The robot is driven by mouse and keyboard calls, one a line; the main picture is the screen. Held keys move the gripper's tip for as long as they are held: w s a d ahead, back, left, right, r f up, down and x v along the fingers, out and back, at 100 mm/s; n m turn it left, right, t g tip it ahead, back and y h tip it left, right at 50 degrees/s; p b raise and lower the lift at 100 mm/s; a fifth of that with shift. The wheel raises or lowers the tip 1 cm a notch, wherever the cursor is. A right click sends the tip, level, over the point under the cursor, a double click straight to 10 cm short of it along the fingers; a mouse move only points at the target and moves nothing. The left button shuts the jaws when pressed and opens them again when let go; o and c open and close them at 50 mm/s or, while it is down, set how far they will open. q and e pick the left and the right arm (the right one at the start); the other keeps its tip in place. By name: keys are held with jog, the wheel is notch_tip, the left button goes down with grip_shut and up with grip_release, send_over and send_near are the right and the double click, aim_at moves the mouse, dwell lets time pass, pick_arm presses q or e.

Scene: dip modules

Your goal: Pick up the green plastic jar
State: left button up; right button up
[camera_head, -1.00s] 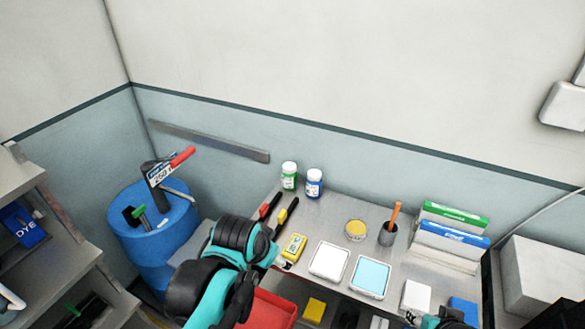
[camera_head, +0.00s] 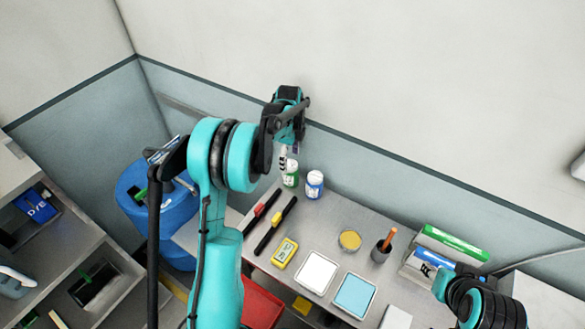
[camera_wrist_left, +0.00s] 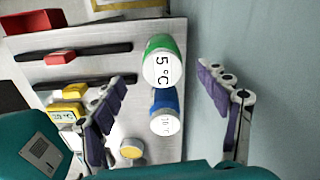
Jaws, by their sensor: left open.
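The green plastic jar (camera_head: 291,174) stands upright at the back left of the metal table, its top partly hidden by my left gripper (camera_head: 289,150). In the left wrist view the green jar (camera_wrist_left: 160,62) shows its white lid marked "5 °C", and it lies in the gap ahead of the open fingers. My left gripper (camera_wrist_left: 165,106) is open and empty, above the jar and apart from it. The blue jar (camera_head: 314,184) stands close beside the green one, and it also shows in the left wrist view (camera_wrist_left: 164,110). My right gripper's fingers do not show clearly; only that arm is at the lower right.
A yellow device (camera_head: 285,252), white tray (camera_head: 317,272), blue tray (camera_head: 355,295), yellow dish (camera_head: 350,240) and cup (camera_head: 381,250) stand further forward. The wall (camera_head: 400,190) is close behind the jars.

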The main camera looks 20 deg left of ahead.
aim_at(290, 171)
pick_arm(q)
notch_tip(290, 171, down, 2)
jog(key=shift+s, duration=0.1)
jog(key=f, duration=0.3)
jog(key=f+b, duration=0.1)
jog(key=f, duration=0.1)
jog(key=shift+w+f, duration=0.1)
jog(key=shift+w, duration=0.15)
jog(key=c, duration=1.4)
